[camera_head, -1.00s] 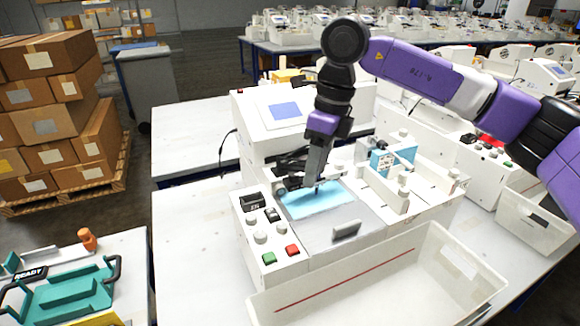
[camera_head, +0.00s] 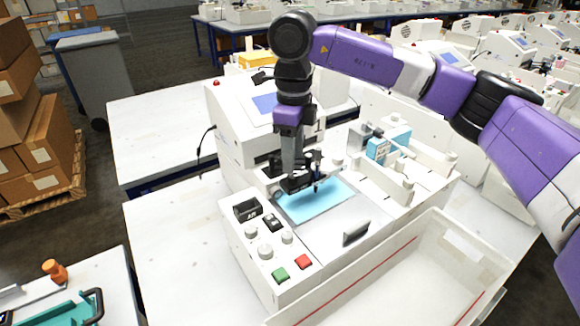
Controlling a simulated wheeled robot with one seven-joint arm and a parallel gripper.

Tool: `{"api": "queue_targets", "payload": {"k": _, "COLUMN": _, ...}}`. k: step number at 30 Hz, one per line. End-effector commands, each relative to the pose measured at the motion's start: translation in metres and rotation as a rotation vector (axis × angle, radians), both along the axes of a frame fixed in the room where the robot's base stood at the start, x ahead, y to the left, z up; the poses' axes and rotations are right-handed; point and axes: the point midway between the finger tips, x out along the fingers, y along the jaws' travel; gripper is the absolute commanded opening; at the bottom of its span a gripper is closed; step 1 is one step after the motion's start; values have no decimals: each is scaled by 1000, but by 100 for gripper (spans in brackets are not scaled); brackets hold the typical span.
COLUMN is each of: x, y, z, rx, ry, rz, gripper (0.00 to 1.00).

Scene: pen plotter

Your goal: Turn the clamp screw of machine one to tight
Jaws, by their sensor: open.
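Machine one (camera_head: 258,242) is a white pen plotter with a raised rear housing and screen (camera_head: 265,103). A light blue sheet (camera_head: 318,203) lies on its grey bed. A dark pen carriage sits over the sheet's far edge, and a thin blue pen (camera_head: 317,180) appears to stand there. My gripper (camera_head: 296,186) points down at this carriage, close over the sheet's far left part. Its jaws are open, though dark parts blend together. The clamp screw cannot be made out; it may be hidden by my gripper. I cannot tell whether my gripper touches anything.
The front panel has knobs (camera_head: 265,251), a green button (camera_head: 280,275) and a red button (camera_head: 302,262). A white bin (camera_head: 400,275) stands in front. Blue boxes (camera_head: 379,150) sit at the right. An orange-handled item (camera_head: 53,270) is on the left table.

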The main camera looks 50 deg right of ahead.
Motion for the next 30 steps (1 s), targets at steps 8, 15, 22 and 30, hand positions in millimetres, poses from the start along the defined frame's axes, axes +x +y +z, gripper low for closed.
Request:
{"api": "queue_targets", "payload": {"k": 8, "x": 0, "y": 0, "z": -37, "rx": 2, "ry": 1, "rz": 0, "gripper": 47}}
{"api": "queue_targets", "payload": {"k": 15, "x": 0, "y": 0, "z": -47, "rx": -1, "ry": 0, "rz": 1, "gripper": 47}}
{"api": "queue_targets", "payload": {"k": 22, "x": 0, "y": 0, "z": -47, "rx": 0, "ry": 0, "rz": 1, "gripper": 35}}
{"api": "queue_targets", "payload": {"k": 30, "x": 0, "y": 0, "z": -47, "rx": 0, "ry": 0, "rz": 1, "gripper": 0}}
